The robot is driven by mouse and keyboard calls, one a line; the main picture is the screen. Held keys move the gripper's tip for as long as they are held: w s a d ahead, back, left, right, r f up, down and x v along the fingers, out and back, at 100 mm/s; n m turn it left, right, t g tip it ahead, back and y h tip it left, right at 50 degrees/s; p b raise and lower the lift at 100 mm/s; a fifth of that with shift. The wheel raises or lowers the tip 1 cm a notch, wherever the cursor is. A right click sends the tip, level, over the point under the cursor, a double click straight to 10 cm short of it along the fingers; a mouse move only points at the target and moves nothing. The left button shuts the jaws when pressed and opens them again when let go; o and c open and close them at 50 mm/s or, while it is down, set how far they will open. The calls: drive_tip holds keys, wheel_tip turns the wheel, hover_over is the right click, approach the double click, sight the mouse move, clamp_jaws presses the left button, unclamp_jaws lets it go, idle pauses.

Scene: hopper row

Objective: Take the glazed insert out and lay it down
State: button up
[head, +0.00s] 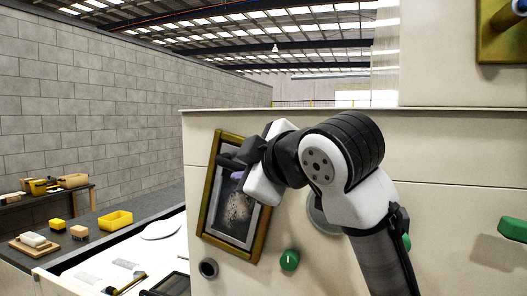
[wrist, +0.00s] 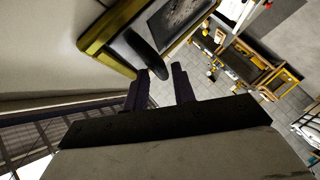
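The glazed insert (head: 233,218) is a grey-rimmed pane with a dark, speckled face. It sits in a tilted gold-yellow frame (head: 209,194) on the cream panel front. In the wrist view the insert (wrist: 176,18) is at the top, with the yellow frame (wrist: 96,40) on its left and a dark rounded handle (wrist: 146,54) on its near side. In the head view my wrist hides the insert's upper right.
Beyond is a grey bench with a yellow bin (head: 115,220) and blocks.

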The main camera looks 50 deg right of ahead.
sight(242, 167)
drive_tip(key=shift+p+x, duration=0.4)
drive_tip(key=shift+x, duration=1.3)
clamp_jaws()
